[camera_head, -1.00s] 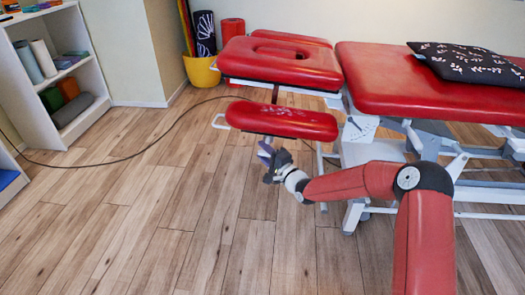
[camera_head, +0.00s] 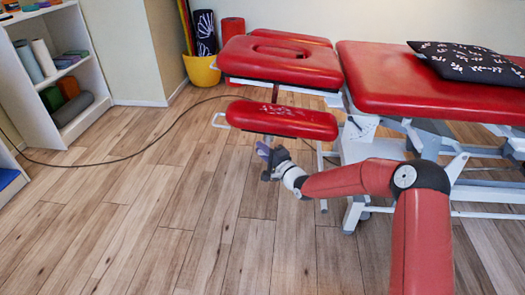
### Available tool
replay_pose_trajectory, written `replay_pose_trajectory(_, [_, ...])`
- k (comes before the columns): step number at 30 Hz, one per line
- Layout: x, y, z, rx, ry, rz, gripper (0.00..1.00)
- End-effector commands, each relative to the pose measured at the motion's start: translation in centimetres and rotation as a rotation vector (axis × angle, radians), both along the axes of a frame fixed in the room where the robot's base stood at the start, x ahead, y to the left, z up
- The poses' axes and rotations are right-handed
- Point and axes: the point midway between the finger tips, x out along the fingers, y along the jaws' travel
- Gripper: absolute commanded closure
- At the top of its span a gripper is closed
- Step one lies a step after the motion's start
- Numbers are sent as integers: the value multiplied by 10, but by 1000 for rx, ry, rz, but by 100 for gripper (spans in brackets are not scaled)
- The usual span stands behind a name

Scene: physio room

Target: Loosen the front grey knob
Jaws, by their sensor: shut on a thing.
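The red treatment table has a small padded armrest (camera_head: 282,121) hanging low at its head end. My gripper (camera_head: 265,152) is under the armrest's front edge, beside the armrest's support. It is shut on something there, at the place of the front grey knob. The knob itself is hidden or too small to make out behind the fingers. A bluish-purple part shows at the fingertips. My red arm reaches in from the lower right.
The red headrest (camera_head: 280,62) and main table top (camera_head: 430,80) stand behind, with a dark patterned pillow (camera_head: 470,63) on top. A black cable (camera_head: 130,155) crosses the wooden floor. A yellow bucket (camera_head: 202,71) and white shelf (camera_head: 75,122) stand back left. The front floor is clear.

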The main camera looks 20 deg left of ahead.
Motion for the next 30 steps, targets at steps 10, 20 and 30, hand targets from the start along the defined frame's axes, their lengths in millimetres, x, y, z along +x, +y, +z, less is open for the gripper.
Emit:
replay_pose_trajectory(10, [0, 0, -1, -210, -51, 1, 100])
replay_pose_trajectory(20, [-1, 0, -6, -513, -125, 2, 100])
replay_pose_trajectory(30, [-1, -1, -13, -828, -204, 3, 100])
